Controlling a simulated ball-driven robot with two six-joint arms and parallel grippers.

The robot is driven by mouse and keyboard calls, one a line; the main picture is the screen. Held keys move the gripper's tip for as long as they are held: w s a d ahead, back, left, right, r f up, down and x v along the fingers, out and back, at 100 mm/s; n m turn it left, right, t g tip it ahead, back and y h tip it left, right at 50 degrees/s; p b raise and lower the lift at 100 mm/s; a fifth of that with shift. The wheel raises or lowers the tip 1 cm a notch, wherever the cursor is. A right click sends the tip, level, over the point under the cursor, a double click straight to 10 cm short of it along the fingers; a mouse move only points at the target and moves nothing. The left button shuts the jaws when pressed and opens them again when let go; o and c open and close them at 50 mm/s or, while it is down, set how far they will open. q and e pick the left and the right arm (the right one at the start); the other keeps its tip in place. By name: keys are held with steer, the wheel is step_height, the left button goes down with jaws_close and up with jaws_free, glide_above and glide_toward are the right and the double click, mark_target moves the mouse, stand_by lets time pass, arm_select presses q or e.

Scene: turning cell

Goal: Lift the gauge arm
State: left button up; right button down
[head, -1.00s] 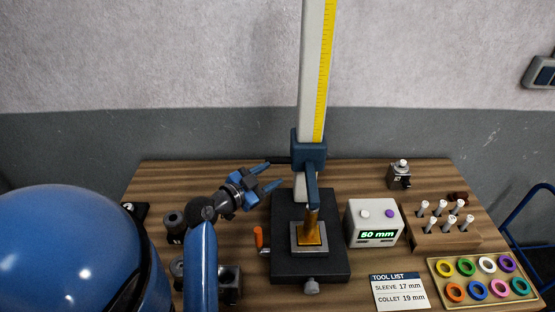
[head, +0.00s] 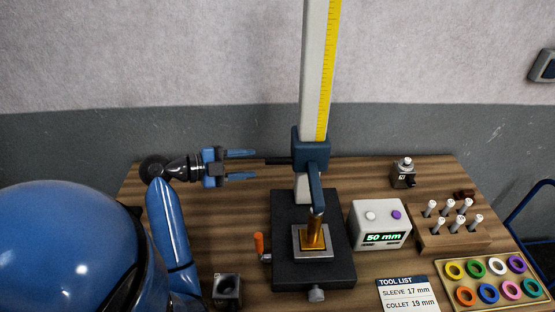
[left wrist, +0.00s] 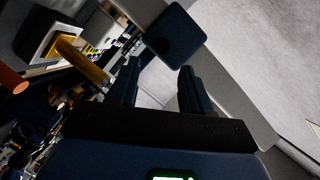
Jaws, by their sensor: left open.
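The gauge has a pale column (head: 314,80) with a yellow scale. Its dark blue slider (head: 310,152) carries the gauge arm (head: 315,190), which reaches forward and down over a brass cylinder (head: 315,234). A black handle (head: 278,161) sticks out left from the slider. My left gripper (head: 256,165) is open and level, fingers pointing right at the handle's outer end. I cannot tell if the handle lies between the fingers. In the left wrist view the slider (left wrist: 176,38) shows ahead beyond the fingertips. My right gripper is not in view.
Right of the gauge base (head: 285,275) stands a readout box (head: 381,218) showing 50 mm. An orange-handled lever (head: 260,244) is at the base's left.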

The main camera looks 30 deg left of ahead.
mark_target(268, 162)
arm_select(q)
steer(key=p+x, duration=0.1)
steer(key=x, duration=0.7)
steer(key=shift+x, duration=0.8)
jaws_close()
